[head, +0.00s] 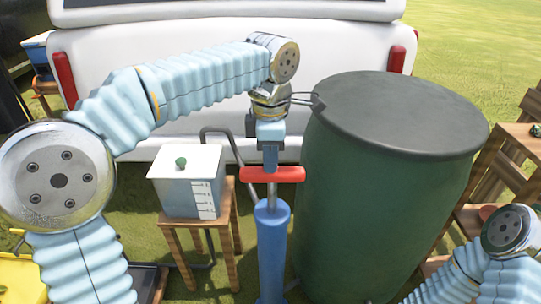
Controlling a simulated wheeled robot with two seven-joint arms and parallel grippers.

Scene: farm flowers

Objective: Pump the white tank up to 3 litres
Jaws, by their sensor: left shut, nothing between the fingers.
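The white tank (186,183) stands on a wooden stool, with a white lid and a green knob. A scale with marks (204,199) is on its front; the figures are too small to read surely, and I cannot make out a level. The blue pump (272,250) stands upright to the right of the tank. Its red handle (289,174) sits a little above the cylinder, with a short length of rod showing. My left gripper (271,163) points down right at the handle's middle, shut and empty; I cannot tell whether it touches. My right gripper is out of view.
A big green barrel (375,210) with a dark lid stands close right of the pump. A dark hose (222,133) loops behind the tank. A white vehicle (170,80) blocks the back. Wooden shelving (522,142) is at the right. A yellow container (18,275) is at lower left.

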